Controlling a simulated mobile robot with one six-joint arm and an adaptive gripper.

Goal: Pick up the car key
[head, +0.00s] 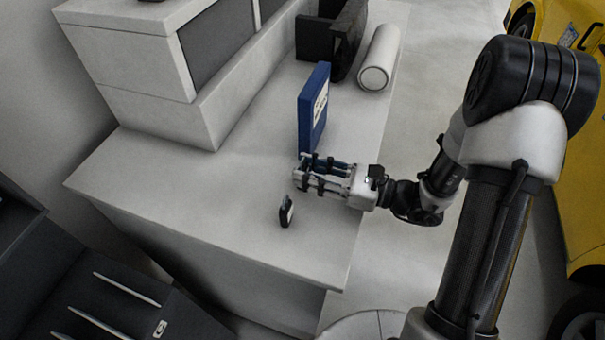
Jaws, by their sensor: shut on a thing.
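My gripper (302,173) reaches in from the right over the grey counter (185,180), its fingers pointing left. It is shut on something. What lies between the fingers is too small and too covered to name from this view. A small black object (286,212) with a narrow top and a pale spot shows just below and left of the fingertips, seemingly apart from them. It could be the car key or a small bottle; I cannot tell which.
A blue box (313,108) stands just behind my gripper, its foot partly covered. Behind it are a black holder (328,38) and a white roll (379,58). A pale cabinet (135,70) stands at the left. A yellow car (580,150) is at the right. The counter's left part is clear.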

